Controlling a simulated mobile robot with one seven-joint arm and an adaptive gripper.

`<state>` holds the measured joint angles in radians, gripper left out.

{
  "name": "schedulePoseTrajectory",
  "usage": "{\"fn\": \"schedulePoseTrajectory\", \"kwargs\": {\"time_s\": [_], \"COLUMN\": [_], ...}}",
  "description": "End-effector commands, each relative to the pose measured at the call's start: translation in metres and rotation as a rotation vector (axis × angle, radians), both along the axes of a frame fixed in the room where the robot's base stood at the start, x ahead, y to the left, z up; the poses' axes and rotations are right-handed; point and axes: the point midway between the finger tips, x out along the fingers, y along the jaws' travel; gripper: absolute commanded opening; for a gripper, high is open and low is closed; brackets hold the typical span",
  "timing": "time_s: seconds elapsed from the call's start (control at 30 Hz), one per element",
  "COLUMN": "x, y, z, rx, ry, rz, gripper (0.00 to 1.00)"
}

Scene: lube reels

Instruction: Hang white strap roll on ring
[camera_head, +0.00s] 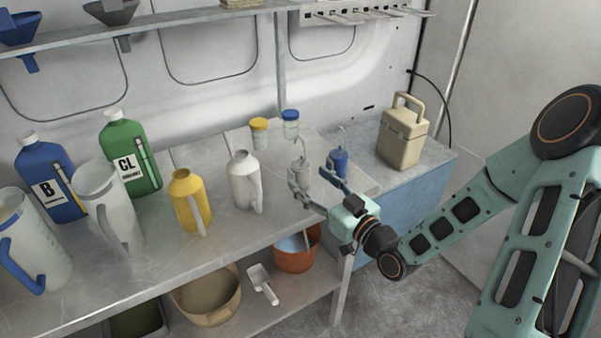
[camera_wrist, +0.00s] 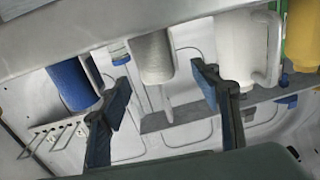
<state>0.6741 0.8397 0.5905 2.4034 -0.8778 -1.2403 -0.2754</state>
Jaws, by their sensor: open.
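The white strap roll (camera_head: 300,171) stands upright on the metal bench near its right end, with a thin loop above it. In the wrist view, which looks upside down, the white roll (camera_wrist: 155,56) lies ahead, between the lines of my two fingers. My gripper (camera_head: 311,182) is open, its fingers spread in front of the roll; the fingers (camera_wrist: 163,90) are apart and nothing is clasped. The gripper partly covers the roll's lower part in the head view. A blue roll (camera_head: 339,161) stands just right of it. I cannot single out the ring.
A hook rail (camera_head: 350,15) is on the back wall, at top. Left of the roll stand a white jug (camera_head: 244,182) and a yellow bottle (camera_head: 189,203). Small jars (camera_head: 290,126) stand behind. A beige can (camera_head: 401,138) is at right. Buckets (camera_head: 297,258) are below the bench.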

Motion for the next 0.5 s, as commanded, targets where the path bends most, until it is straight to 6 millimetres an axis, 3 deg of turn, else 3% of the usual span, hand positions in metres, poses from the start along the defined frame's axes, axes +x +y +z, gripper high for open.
{"fn": "schedulePoseTrajectory", "kwargs": {"time_s": [0.5], "x": [0.048], "y": [0.032], "z": [0.003], "rx": [0.000], "ry": [0.001], "rz": [-0.001], "gripper": [0.58]}}
